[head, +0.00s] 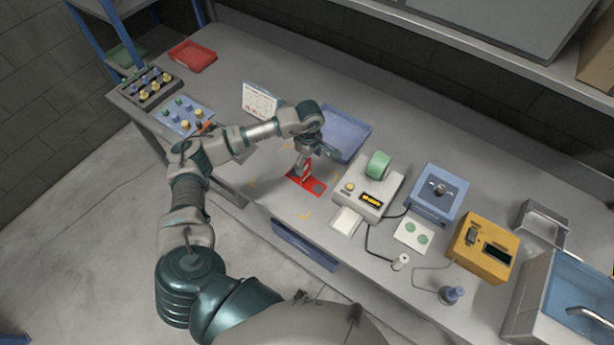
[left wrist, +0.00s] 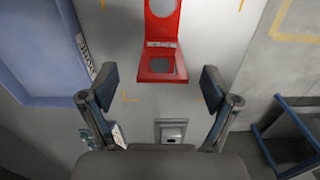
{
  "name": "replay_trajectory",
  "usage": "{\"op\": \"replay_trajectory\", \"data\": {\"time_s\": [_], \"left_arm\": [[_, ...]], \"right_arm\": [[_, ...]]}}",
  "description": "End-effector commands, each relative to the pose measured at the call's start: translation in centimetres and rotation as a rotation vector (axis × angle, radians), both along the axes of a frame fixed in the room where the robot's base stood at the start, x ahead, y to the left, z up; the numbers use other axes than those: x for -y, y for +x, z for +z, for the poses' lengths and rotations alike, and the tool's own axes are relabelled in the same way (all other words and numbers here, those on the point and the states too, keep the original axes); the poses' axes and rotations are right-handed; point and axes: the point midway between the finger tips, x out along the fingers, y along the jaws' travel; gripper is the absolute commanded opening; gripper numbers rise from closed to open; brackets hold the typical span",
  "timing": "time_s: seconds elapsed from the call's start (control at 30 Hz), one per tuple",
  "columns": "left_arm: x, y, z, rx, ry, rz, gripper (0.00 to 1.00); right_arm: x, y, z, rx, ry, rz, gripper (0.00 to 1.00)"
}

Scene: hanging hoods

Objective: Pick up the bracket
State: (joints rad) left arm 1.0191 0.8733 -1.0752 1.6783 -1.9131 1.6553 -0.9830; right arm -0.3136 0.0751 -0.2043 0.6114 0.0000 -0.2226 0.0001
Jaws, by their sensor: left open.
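The red bracket (head: 318,190) lies on the grey workbench, in front of the blue tray. In the left wrist view the bracket (left wrist: 162,29) shows two plates meeting at an angle, one with a round hole, the other with a dark opening. My left gripper (head: 303,168) is over the bracket and hides part of it in the head view. In the left wrist view its two fingers (left wrist: 160,78) are spread wide, with the bracket's near plate ahead of and between them. Nothing is held. Whether a finger touches the bracket cannot be told. My right gripper is not in view.
A blue tray (head: 345,132) lies just behind the bracket. A grey device with a green roll (head: 378,164) stands to the right, beside a blue box (head: 438,193) and a yellow box (head: 480,246). A white card (head: 259,101) stands at left. The bench front is mostly clear.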

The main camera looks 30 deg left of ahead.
Motion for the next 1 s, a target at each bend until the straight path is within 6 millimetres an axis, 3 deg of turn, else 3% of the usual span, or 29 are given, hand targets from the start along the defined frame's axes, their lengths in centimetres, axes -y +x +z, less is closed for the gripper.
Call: {"op": "replay_trajectory", "data": {"time_s": [0.1, 0.23, 0.5, 0.77, 1.0], "left_arm": [[-0.2, -0.1, -0.9, 0.000, -0.002, 0.002, 0.88], [-0.4, -0.2, -2.0, -0.002, -0.001, 0.002, 0.88], [-0.8, 0.0, -5.9, -0.001, -0.003, 0.001, 0.88], [-0.6, 0.0, -6.2, 0.001, -0.001, 0.000, 0.88], [-0.8, 0.0, -6.2, 0.001, -0.002, 0.001, 0.30]], "right_arm": [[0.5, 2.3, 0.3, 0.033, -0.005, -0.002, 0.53], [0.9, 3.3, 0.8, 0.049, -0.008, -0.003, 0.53], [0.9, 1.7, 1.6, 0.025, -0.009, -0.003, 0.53], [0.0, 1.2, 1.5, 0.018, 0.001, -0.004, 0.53], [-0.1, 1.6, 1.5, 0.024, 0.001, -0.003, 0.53]]}}
